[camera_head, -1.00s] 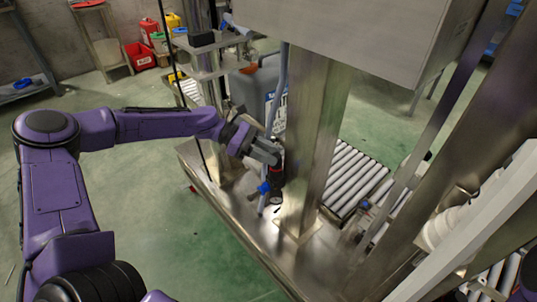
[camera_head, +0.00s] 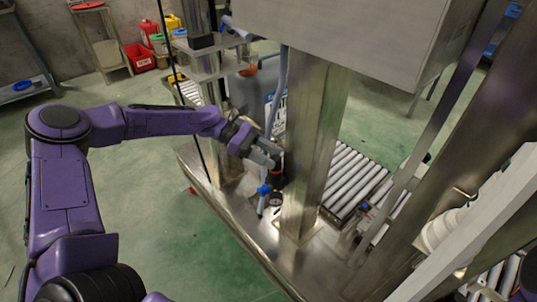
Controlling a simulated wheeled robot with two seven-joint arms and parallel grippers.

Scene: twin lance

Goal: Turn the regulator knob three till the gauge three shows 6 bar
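My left gripper (camera_head: 272,155) reaches in from the left to the steel post, at the top of a small regulator unit. The regulator (camera_head: 277,176) shows a dark and red body just under the fingertips. The knob itself is mostly hidden by the fingers, and I cannot tell whether they are closed on it. A small round gauge (camera_head: 275,199) with a dark rim sits below the regulator, beside a blue fitting (camera_head: 263,189). The gauge's reading is too small to make out. My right gripper is not in view.
A steel post (camera_head: 312,150) stands right beside the regulator, under a large steel cabinet (camera_head: 365,40). A roller conveyor (camera_head: 352,180) lies behind the post. A blue-grey canister (camera_head: 258,90) stands behind the gripper. Open green floor (camera_head: 190,245) lies at front left.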

